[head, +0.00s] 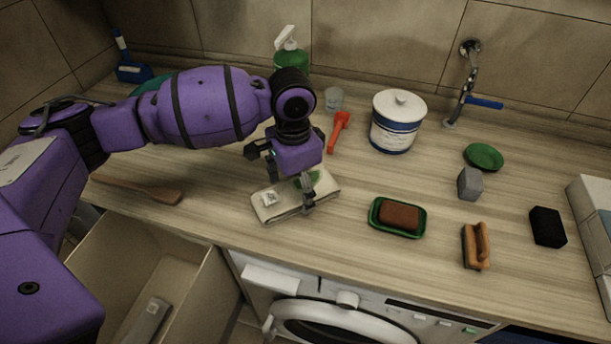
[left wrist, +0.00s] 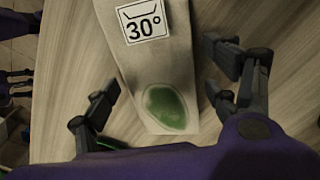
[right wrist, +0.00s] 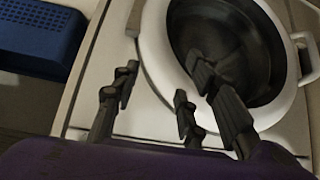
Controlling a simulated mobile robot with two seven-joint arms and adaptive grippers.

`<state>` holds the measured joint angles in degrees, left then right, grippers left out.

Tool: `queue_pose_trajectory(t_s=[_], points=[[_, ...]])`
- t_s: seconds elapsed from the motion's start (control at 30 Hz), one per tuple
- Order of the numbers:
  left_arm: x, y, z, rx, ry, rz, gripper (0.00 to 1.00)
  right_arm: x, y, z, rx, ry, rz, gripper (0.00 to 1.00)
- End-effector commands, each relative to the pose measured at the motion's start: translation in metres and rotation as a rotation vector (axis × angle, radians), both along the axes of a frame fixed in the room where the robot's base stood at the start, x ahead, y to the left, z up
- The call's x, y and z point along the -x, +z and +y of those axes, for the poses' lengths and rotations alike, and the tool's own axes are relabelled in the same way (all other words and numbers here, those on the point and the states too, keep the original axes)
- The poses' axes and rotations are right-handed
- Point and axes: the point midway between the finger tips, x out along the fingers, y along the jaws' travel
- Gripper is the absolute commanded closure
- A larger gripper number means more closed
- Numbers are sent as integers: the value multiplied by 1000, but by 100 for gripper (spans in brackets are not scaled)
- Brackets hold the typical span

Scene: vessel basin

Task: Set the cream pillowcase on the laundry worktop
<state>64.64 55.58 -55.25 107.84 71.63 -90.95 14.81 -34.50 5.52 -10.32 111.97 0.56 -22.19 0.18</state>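A folded cream pillowcase (head: 282,207) lies flat on the wooden laundry worktop (head: 345,258), near its front edge. In the left wrist view the pillowcase (left wrist: 152,70) shows a 30° wash label and a green patch. My left gripper (head: 287,183) is directly over the pillowcase, pointing down. In the left wrist view its fingers (left wrist: 162,97) are spread apart, one on each side of the cloth, with visible gaps. I cannot tell the exact height of the fingertips. My right gripper (right wrist: 152,98) is open and empty in front of the washing machine, outside the head view.
An open drawer (head: 190,287) and washing machine (head: 345,300) are below. A blue basket (right wrist: 40,38) shows in the right wrist view.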

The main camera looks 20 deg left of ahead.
Motion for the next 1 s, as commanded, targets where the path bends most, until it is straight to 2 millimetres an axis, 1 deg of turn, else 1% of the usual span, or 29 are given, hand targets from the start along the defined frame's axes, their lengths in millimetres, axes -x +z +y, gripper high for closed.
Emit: queue_pose_trajectory(t_s=[0.27,0.37,0.47,0.63,0.8,0.9,1.0], points=[[0,0,0,-1,0,1,18,0,0,1,-3,-2,0,60],[0,4,1,-1,0,-1,18,0,-2,2,-5,-4,2,60],[-1,17,0,-1,1,-2,18,-5,2,4,-8,-6,-8,60],[-2,54,0,1,-1,-6,18,-12,8,6,-13,-7,-23,60],[-1,90,0,1,0,-5,18,-15,11,8,-16,-6,-28,60],[-1,106,0,0,1,-1,18,-14,11,8,-17,-5,-25,60],[-1,117,0,0,1,-1,18,-12,10,7,-15,-3,-22,60]])
